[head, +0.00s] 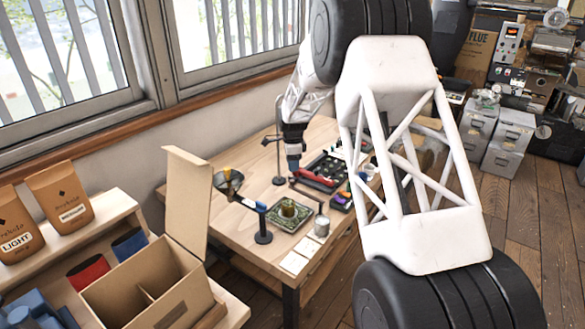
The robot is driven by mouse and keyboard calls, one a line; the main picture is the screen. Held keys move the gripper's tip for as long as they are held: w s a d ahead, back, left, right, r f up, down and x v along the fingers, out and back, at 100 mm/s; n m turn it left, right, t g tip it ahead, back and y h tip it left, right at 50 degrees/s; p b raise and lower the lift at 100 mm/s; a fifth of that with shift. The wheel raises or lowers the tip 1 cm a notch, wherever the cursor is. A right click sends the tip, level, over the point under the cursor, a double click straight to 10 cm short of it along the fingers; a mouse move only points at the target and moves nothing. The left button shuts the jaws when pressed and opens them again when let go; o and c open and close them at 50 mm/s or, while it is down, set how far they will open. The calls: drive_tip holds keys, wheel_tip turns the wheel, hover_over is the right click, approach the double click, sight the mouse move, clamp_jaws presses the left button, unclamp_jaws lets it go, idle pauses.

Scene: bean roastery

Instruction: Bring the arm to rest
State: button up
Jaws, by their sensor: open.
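My own white arm frame and black joints hide the table's right side.
A green square tray (272,215) with a small cup, a metal tin (321,226), a blue-handled piece on a stand (263,236) and a thin upright stand (278,150) occupy the table. An open cardboard box (130,285) stands front left. Wooden floor (525,215) is clear at right.

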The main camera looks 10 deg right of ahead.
drive_tip(key=shift+r, duration=0.15)
drive_tip(key=s+d+r+n+t, duration=0.1)
drive_tip(key=s+r+n, duration=0.3)
drive_tip(key=s+r, duration=0.8)
drive_tip(key=s+d+r+n, duration=0.1)
drive_tip(key=s+r+n, duration=0.5)
drive_tip(key=s, duration=1)
drive_tip(key=s+r+n+t, duration=0.1)
drive_tip(key=s+n, duration=0.7)
drive_tip(key=s, duration=2.5)
drive_tip(key=shift+s+d+r+t, duration=0.2)
drive_tip(key=shift+s+r+t, duration=0.1)
drive_tip(key=shift+r, duration=0.2)
